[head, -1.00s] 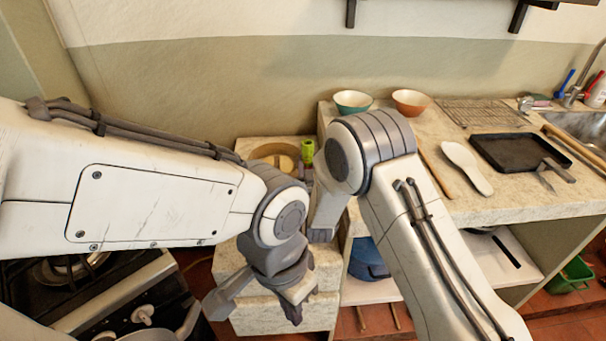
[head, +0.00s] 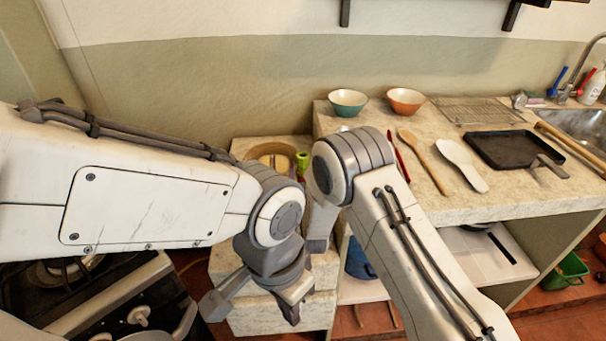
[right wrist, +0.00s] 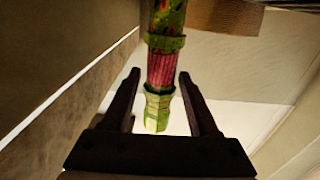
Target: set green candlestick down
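The green candlestick (head: 302,160) shows in the head view as a small yellow-green top beside the round wooden container, left of my right arm; its lower part is hidden by my arms. In the right wrist view the candlestick (right wrist: 161,70) is green with a pink-red ribbed band and stands between the two fingers of my right gripper (right wrist: 160,76). Narrow gaps show on both sides, so the fingers look open around it. Whether its base touches the surface is hidden. My left gripper (head: 254,310) is open and empty, low in front of the stone blocks.
A round wooden container (head: 250,150) sits on the lower stone block. The counter (head: 490,205) at right holds a teal bowl (head: 348,102), an orange bowl (head: 406,101), spoons, a black tray (head: 500,150) and a wire rack (head: 470,110). A stove (head: 60,290) is at lower left.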

